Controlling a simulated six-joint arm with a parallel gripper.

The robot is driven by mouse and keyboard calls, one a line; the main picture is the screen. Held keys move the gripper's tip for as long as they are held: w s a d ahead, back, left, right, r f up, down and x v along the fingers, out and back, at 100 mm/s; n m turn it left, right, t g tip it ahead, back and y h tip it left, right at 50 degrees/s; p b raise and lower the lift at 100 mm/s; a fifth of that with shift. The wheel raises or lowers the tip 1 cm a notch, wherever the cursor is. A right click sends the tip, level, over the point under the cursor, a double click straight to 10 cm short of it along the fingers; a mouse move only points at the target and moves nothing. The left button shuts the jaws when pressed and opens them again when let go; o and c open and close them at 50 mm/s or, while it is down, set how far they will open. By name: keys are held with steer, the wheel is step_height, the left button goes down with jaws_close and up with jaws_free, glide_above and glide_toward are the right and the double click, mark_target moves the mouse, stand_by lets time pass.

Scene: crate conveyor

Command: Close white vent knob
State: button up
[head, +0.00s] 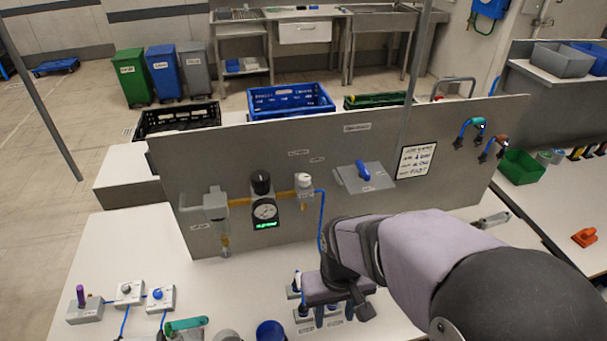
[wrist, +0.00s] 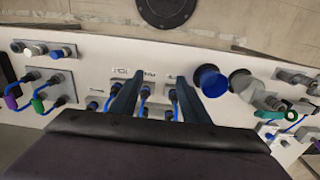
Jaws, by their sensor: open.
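A white knob (head: 304,180) sits on a grey valve block on the upright panel, at the right end of a yellow pipe, with a blue hose beside it. Its label is too small to read, and whether it is open or closed cannot be told. My gripper (head: 322,316) is below and in front of the panel, over the white table, pointing down and apart from the knob. In the wrist view my gripper (wrist: 161,82) is open, with blue-hosed connectors (wrist: 146,90) below and between its fingers. The white knob does not show clearly there.
A black knob (head: 261,181) and a gauge (head: 265,211) are left of the white knob. A blue-handled switch (head: 363,171) is to its right. Small boxes with knobs (head: 128,292) stand on the table's left. A blue cup (head: 270,331) stands near the front edge.

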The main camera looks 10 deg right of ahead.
steer(key=w+r+m+t+h, duration=0.1)
steer(key=w+r+m, duration=0.2)
steer(key=w+r, duration=0.9)
steer(key=m+t+h, duration=0.2)
steer(key=m, duration=0.4)
glide_toward(304, 177)
steer(key=shift+p+x, duration=1.1)
steer(key=shift+x, duration=2.9)
steer(key=c, duration=1.1)
